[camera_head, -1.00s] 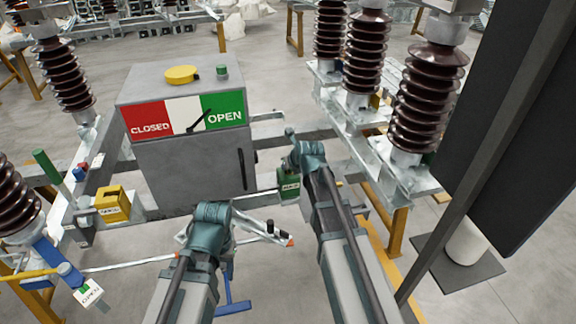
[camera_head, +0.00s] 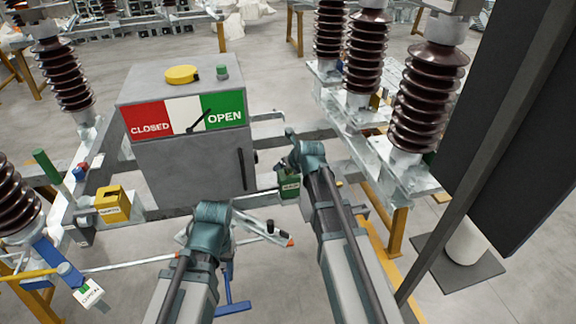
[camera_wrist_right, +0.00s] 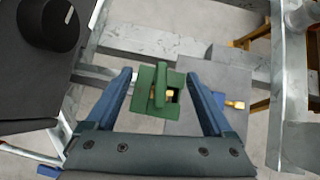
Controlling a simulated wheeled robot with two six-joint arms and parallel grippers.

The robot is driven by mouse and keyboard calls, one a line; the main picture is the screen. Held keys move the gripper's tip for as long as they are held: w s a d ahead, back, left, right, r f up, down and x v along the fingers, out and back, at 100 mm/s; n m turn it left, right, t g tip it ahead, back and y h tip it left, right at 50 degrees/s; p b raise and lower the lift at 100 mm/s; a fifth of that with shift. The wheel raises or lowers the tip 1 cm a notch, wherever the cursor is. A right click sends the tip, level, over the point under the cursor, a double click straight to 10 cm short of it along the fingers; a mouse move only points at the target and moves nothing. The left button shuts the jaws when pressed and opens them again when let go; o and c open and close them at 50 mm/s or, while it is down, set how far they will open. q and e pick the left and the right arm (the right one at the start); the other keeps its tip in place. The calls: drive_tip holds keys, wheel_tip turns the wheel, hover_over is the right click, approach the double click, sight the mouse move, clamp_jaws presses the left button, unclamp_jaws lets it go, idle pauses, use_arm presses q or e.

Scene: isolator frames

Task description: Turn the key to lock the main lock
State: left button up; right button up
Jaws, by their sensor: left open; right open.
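A green lock box (camera_head: 289,186) with a pale label sits on the frame, right of the grey cabinet. In the right wrist view the green lock (camera_wrist_right: 148,108) has an upright green bar (camera_wrist_right: 160,82), which looks like the key's handle, and brass bits beside it. My right gripper (camera_wrist_right: 160,78) is open, its blue fingers apart on either side of the green bar, with gaps showing. In the head view its fingers are hidden behind my arm. My left gripper (camera_head: 279,234) is open and empty, low in front of the cabinet. I cannot read the lock labels.
The grey cabinet (camera_head: 192,168) has a CLOSED/OPEN sign (camera_head: 185,115) with its pointer towards OPEN. A yellow lock box (camera_head: 113,205) is at left, near a blue lever (camera_head: 55,256). Brown insulators (camera_head: 417,100) and a dark panel (camera_head: 510,130) bound the right side.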

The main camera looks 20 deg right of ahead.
drive_tip(key=shift+o, duration=0.6)
drive_tip(key=p+v, duration=1)
drive_tip(key=v, duration=0.3)
drive_tip(key=shift+s+r, duration=0.25)
drive_tip(key=shift+r, duration=0.05)
